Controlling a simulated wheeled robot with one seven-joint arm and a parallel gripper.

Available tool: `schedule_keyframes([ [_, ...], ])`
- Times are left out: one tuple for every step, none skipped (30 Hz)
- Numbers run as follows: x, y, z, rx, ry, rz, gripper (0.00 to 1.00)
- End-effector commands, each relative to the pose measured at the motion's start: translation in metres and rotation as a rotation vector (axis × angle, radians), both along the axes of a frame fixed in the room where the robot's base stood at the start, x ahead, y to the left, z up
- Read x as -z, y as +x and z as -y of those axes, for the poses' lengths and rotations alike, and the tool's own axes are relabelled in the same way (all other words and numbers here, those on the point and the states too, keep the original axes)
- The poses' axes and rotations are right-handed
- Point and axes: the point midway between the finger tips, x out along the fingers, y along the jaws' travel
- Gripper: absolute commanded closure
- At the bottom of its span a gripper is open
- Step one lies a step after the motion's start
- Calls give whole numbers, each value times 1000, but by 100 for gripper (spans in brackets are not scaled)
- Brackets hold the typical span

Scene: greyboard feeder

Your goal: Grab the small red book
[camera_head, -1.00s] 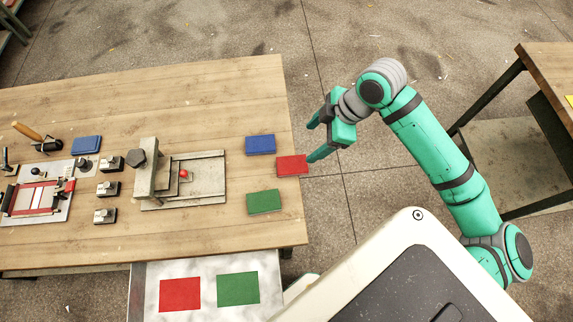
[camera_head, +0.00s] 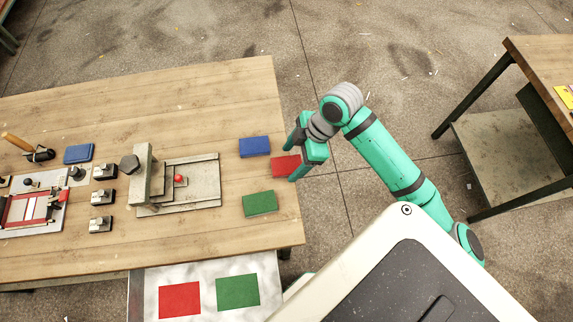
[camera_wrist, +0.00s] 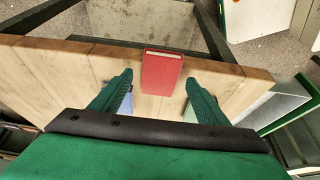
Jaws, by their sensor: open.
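The small red book (camera_head: 284,165) lies at the right edge of the wooden table, its end at or slightly past the edge. In the wrist view the red book (camera_wrist: 161,72) lies ahead, between the lines of my two fingers. My gripper (camera_head: 294,156) is open at the table's right edge, its fingers on either side of the book. In the wrist view the gripper (camera_wrist: 158,90) shows its two green fingers spread apart with nothing held between them. Whether the fingers overlap the book in height is unclear.
A blue book (camera_head: 254,146) lies just behind the red one and a green book (camera_head: 260,203) in front, both close to the fingers. A metal fixture (camera_head: 185,181) stands left. A lower surface bears red (camera_head: 180,300) and green (camera_head: 238,291) patches. Another table (camera_head: 540,50) is right.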

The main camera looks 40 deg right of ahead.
Motion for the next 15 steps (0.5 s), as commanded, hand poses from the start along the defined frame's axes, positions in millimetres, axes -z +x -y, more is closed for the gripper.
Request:
schedule_keyframes([
  [5,1,-2,1,3,0,31],
  [7,2,-3,1,3,0,31],
  [9,2,-4,1,2,1,31],
  [10,2,-4,1,1,0,31],
  [11,2,-4,1,1,1,31],
  [11,3,-4,1,0,0,31],
  [11,3,-4,1,0,0,31],
  [11,3,-4,1,0,0,31],
  [11,3,-4,1,0,0,31],
  [11,3,-4,1,0,0,31],
  [11,3,-4,1,0,0,31],
  [11,3,-4,1,0,0,38],
  [11,3,-4,1,0,0,46],
  [11,3,-4,1,0,0,53],
  [11,2,-4,1,0,0,62],
])
